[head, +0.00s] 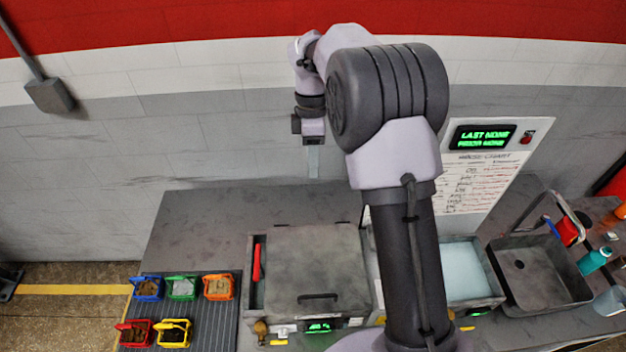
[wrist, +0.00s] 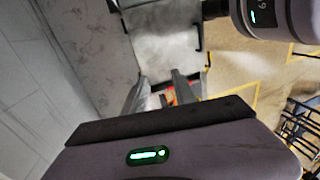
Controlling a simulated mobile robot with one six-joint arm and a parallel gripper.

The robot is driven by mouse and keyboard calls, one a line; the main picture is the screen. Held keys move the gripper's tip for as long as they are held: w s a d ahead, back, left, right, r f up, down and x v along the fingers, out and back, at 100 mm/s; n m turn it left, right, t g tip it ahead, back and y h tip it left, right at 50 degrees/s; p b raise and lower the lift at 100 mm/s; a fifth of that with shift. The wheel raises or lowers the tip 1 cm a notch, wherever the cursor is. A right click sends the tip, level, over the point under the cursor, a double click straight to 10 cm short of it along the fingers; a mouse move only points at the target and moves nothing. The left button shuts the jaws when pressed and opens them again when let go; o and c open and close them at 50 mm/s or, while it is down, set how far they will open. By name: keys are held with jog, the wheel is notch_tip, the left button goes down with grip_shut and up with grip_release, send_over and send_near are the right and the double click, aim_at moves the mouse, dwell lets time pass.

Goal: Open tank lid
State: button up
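The tank lid (head: 318,262) is a flat dark grey panel with a black bar handle (head: 318,296) near its front edge. It lies flat and closed on the tank in the middle of the bench. My gripper (head: 314,162) hangs pointing down, above and behind the lid near the back wall, clear of the handle. In the wrist view, its two fingers (wrist: 162,95) stand apart with nothing clearly held between them. Small red and orange shapes show behind the fingers, too small to identify.
Several coloured bins, one of them blue (head: 147,288), sit on a ribbed mat at left. A red-handled item (head: 257,262) lies in a slot beside the tank. An open basin with pale liquid (head: 464,270) and a sink (head: 540,272) stand at right. The rear-left bench (head: 200,225) is clear.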

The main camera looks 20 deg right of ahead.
notch_tip(320, 180, up, 11)
jog(key=w+p, duration=0.2)
jog(key=shift+d+r, duration=0.2)
jog(key=shift+d, duration=0.05)
jog(key=b, duration=1.7)
send_near(312, 296)
jog(key=f+b, duration=0.1)
jog(key=f, duration=0.1)
jog(key=s+f+b, duration=0.1)
jog(key=f, duration=0.2)
jog(key=f+b, duration=0.1)
jog(key=f, duration=0.1)
jog(key=shift+s+a+f, duration=0.15)
jog(key=shift+s+f, duration=0.05)
jog(key=shift+f, duration=0.1)
jog(key=shift+c, duration=0.3)
grip_shut()
